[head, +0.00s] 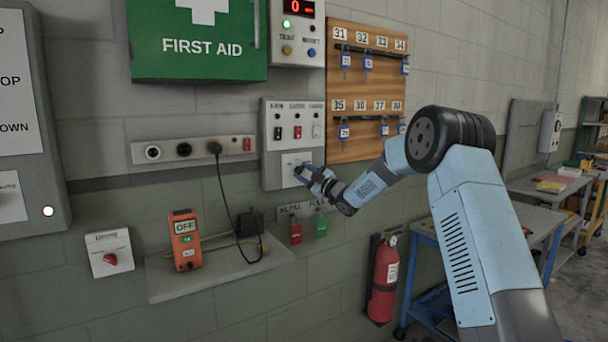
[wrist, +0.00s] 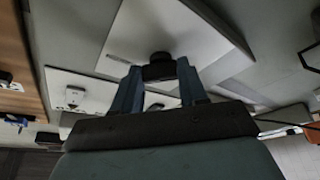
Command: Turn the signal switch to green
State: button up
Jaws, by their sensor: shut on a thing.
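A grey switch panel (head: 268,170) is fixed to the wall, with a white plate (head: 287,164) on its lower part. My gripper (head: 301,170) is at this plate, pointing at the wall. In the wrist view my gripper (wrist: 157,75) is shut on a small dark knob (wrist: 160,57) that stands out from the white plate (wrist: 185,28). I take this knob to be the signal switch. Its label and the way it points cannot be read. In the head view the fingers hide the knob.
Above the plate, the same panel carries small switches, one of them red (head: 298,132). A wooden key board (head: 358,100) is to the right. A shelf (head: 215,274) juts out at lower left.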

jog(key=shift+f+m+t, duration=0.35)
jog(key=shift+m+t, duration=0.05)
jog(key=shift+m, duration=0.3)
jog(key=o, duration=0.9)
jog(key=shift+c, duration=0.2)
jog(key=shift+o, duration=1)
jog(key=shift+r, duration=0.15)
jog(key=v, duration=1.3)
jog(key=shift+s+d, duration=0.25)
jog(key=shift+d, duration=0.05)
